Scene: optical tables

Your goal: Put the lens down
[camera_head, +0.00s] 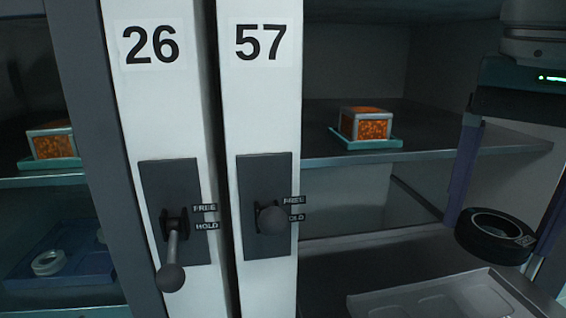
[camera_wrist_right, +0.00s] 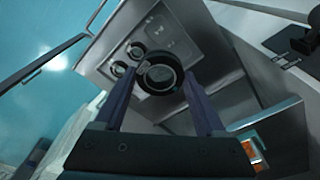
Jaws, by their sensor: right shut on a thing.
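A lens in a thick black ring mount (camera_head: 495,236) is held at the right of the head view, between the fingers of my right gripper (camera_head: 497,243). In the right wrist view the lens (camera_wrist_right: 160,74) sits between the two fingertips, its round face showing. My right gripper is shut on it. A pale grey tray (camera_head: 378,303) with recesses lies at the bottom right of the head view. In the wrist view the tray (camera_wrist_right: 190,52) shows behind the lens, with two dark round pieces (camera_wrist_right: 137,50) in its recesses. My left gripper is not in view.
White posts marked 26 (camera_head: 150,100) and 57 (camera_head: 258,110) carry levers beside FREE and HOLD labels. An orange block (camera_head: 366,125) stands on a shelf (camera_head: 460,147) behind the lens. At left, a blue tray (camera_head: 85,265) holds a pale ring (camera_head: 48,262).

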